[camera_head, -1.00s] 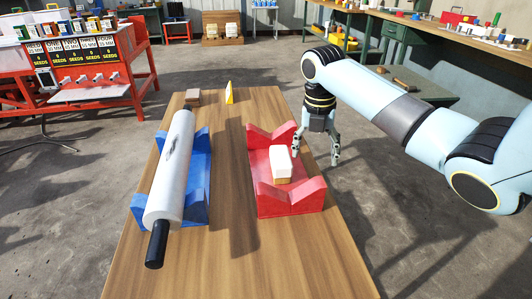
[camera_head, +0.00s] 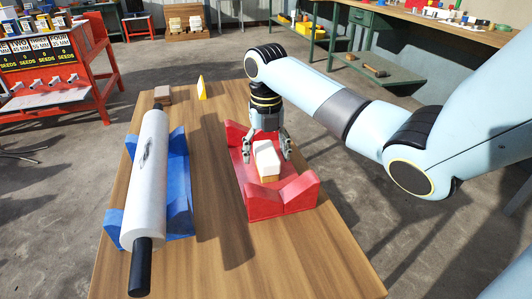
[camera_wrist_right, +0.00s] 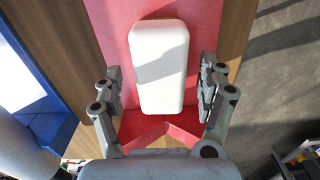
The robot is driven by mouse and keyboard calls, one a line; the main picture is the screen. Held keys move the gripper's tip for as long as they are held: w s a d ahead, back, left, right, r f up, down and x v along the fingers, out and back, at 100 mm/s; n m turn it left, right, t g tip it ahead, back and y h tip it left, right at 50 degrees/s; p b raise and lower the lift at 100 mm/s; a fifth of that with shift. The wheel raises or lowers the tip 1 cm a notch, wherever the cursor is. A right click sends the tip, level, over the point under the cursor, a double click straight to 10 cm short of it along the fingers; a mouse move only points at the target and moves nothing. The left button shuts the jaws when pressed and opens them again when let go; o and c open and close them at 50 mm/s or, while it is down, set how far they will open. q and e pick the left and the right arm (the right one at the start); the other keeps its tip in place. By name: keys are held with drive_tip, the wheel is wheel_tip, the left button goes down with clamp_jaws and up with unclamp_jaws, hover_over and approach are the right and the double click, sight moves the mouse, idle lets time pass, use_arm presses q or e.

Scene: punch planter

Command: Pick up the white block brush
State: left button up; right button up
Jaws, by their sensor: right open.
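The white block brush (camera_head: 267,158) lies in the red cradle (camera_head: 282,201). It has a white top over a tan lower part. My right gripper (camera_head: 267,153) is open above the cradle, pointing down, with a finger on each side of the brush in the head view. In the right wrist view the brush (camera_wrist_right: 161,66) lies between the two open fingers of the gripper (camera_wrist_right: 160,97), with a gap on both sides. Its height above the brush is hard to tell. My left gripper is not in view.
A white roller (camera_head: 146,178) with black handles rests in a blue cradle (camera_head: 179,190) to the left. A brown block (camera_head: 162,94) and a yellow wedge (camera_head: 202,88) stand at the table's far end. The wooden table (camera_head: 221,224) is bare between the cradles.

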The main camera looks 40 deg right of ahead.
drive_tip(key=shift+f, duration=0.75)
drive_tip(key=c, duration=1.3)
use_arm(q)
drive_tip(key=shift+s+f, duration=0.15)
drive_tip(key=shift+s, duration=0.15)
use_arm(e)
drive_tip(key=shift+c, duration=0.2)
drive_tip(key=shift+r, duration=0.1)
